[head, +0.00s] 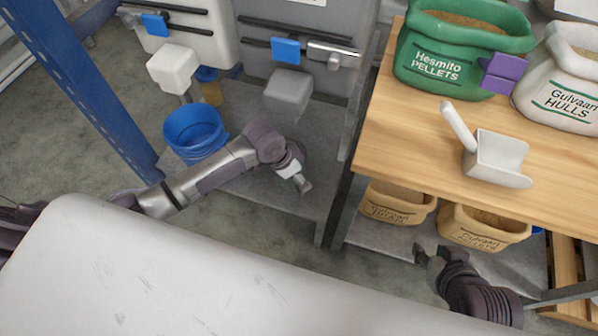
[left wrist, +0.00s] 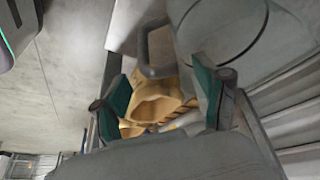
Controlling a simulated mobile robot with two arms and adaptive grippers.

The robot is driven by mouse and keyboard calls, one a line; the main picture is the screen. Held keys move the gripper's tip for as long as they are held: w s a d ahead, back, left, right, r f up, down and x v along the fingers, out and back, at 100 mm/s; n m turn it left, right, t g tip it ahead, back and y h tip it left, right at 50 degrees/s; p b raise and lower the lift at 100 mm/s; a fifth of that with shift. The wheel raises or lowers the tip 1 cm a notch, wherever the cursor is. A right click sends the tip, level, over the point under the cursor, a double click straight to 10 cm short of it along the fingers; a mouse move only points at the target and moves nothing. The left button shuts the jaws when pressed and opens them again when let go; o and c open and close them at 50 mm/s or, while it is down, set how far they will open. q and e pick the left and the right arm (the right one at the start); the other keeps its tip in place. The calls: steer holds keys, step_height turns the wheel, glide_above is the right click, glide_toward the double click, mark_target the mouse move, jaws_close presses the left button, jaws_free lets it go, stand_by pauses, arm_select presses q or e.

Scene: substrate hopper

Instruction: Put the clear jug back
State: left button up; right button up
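In the left wrist view a grey, see-through-looking body with a loop handle (left wrist: 147,50) fills the upper right, beyond my fingers; it looks like the clear jug. I cannot make the jug out in the head view. My left gripper (head: 303,184) is low over the grey platform in front of the hoppers. In the left wrist view its teal-padded fingers (left wrist: 166,98) stand wide apart, with the handle ahead of the gap and nothing clearly gripped. My right gripper (head: 428,256) is empty in front of the lower shelf, its fingers apart.
A blue bucket (head: 193,131) stands on the grey platform (head: 255,190), with an amber container (head: 210,88) behind it. A wooden bench (head: 400,135) bears a white scoop (head: 497,158), a green pellet sack (head: 455,50) and a white sack (head: 565,85).

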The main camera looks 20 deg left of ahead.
arm_select(q)
steer(key=shift+r, duration=0.1)
steer(key=shift+r, duration=0.2)
steer(key=shift+p+v, duration=2.1)
steer(key=shift+v, duration=3.75)
steer(key=s+d+f+n, duration=0.2)
steer(key=s+d, duration=0.2)
steer(key=s, duration=0.3)
steer(key=s+a+n+y, duration=0.3)
steer(key=s+a+n, duration=0.2)
steer(key=s, duration=0.7)
steer(key=shift+a+f, duration=0.2)
steer(key=shift+a, duration=0.9)
arm_select(e)
steer(key=s+d+f+g+h, duration=0.1)
steer(key=s+d+f+g, duration=0.1)
steer(key=s+g, duration=0.2)
steer(key=shift+s+f, duration=0.35)
steer(key=shift+s, duration=0.5)
